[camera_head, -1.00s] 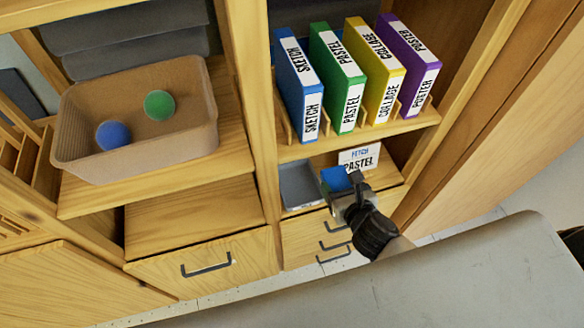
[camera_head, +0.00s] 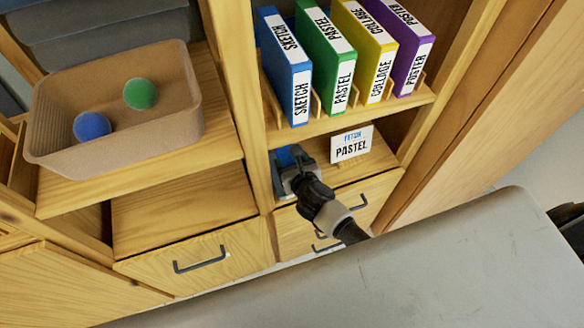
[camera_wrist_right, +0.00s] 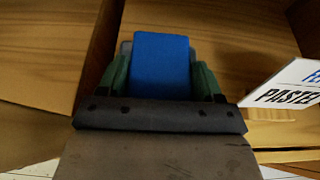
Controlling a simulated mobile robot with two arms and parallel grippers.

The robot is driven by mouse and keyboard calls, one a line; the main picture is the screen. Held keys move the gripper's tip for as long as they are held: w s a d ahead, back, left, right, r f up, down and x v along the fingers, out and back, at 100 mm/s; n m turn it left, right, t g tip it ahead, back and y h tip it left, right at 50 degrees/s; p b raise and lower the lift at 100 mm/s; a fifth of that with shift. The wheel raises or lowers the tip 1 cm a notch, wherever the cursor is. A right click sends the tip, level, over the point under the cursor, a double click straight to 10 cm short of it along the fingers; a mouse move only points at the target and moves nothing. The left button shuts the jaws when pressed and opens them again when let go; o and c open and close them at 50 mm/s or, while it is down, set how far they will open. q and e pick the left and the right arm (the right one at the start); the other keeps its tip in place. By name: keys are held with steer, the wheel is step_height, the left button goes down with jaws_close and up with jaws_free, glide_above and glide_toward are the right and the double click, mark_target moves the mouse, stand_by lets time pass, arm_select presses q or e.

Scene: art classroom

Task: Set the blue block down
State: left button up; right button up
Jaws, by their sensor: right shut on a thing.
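The blue block (camera_head: 287,155) is held by my right gripper (camera_head: 293,170) at the left end of the lower shelf compartment, below the binders. In the right wrist view the blue block (camera_wrist_right: 161,65) stands between the two green-sided fingers of my right gripper (camera_wrist_right: 161,80), which is shut on it. A grey tray (camera_wrist_right: 125,48) shows only as a narrow edge behind the block. My gripper and the block hide most of it, so I cannot tell whether the block touches it. My left gripper is not in view.
A card reading "FETCH PASTEL" (camera_head: 352,144) stands right of the gripper. Blue, green, yellow and purple binders fill the shelf above. A brown bin (camera_head: 160,128) with a blue and a green ball is at left. A wooden upright (camera_head: 240,100) borders the compartment.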

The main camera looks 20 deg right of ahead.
step_height(320, 180, down, 2)
steer(key=shift+f+b, duration=0.2)
steer(key=shift+b, duration=0.1)
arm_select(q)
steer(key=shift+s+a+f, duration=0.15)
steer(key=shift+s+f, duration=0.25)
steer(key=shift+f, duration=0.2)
